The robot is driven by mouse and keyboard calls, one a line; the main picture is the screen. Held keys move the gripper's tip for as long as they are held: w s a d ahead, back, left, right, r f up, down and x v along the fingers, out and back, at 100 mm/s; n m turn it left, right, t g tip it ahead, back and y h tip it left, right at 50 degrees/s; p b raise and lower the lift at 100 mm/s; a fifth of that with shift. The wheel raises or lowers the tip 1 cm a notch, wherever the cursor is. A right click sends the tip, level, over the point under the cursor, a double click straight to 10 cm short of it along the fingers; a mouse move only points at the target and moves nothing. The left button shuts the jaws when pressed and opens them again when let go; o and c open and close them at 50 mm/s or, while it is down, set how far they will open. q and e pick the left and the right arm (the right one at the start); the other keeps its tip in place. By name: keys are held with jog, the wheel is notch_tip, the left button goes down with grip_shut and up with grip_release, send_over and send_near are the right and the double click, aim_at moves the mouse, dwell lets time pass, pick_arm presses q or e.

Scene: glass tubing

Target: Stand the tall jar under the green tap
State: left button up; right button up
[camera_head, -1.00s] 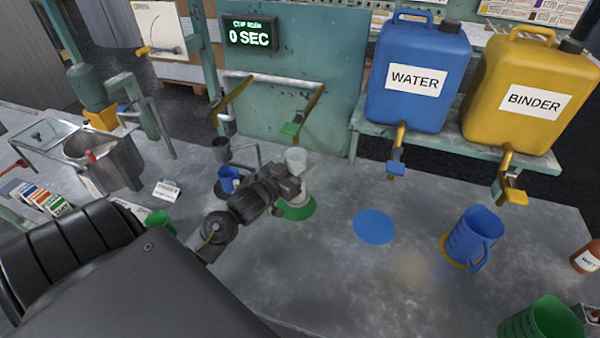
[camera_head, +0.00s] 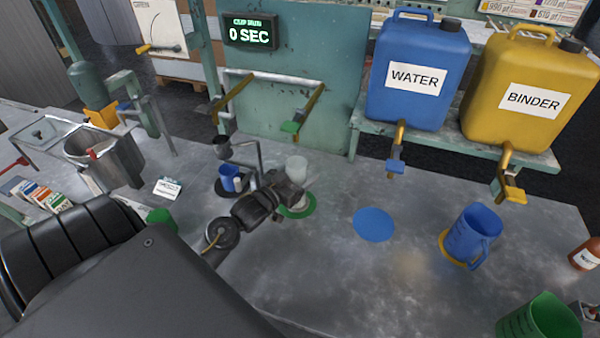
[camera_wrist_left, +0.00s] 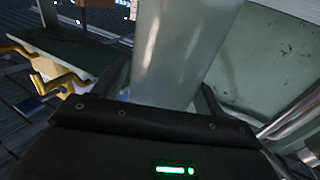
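The tall jar (camera_head: 296,168), pale and translucent, stands upright at the green round mat (camera_head: 311,204), below the green tap (camera_head: 290,127). Its lower part is partly hidden by my left gripper (camera_head: 293,194). In the left wrist view the jar (camera_wrist_left: 177,55) rises between the fingers, with no clear gap at either side. My left gripper looks shut on the jar, low on its body. Whether the jar's base touches the mat is hard to see. My right gripper is not in view.
A blue mat (camera_head: 374,225) lies bare to the right. A blue jug (camera_head: 472,236) stands on a yellow mat, and a green jug (camera_head: 541,320) is at front right. A small blue cup (camera_head: 229,178) is left of the gripper. Water (camera_head: 418,75) and binder (camera_head: 522,90) canisters stand behind.

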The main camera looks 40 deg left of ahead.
pick_arm(q)
jog(key=shift+s, duration=0.1)
jog(key=s+b, duration=0.2)
jog(key=s, duration=0.9)
jog(key=shift+s+a, duration=0.3)
jog(key=shift+s, duration=0.1)
jog(key=shift+r, duration=0.1)
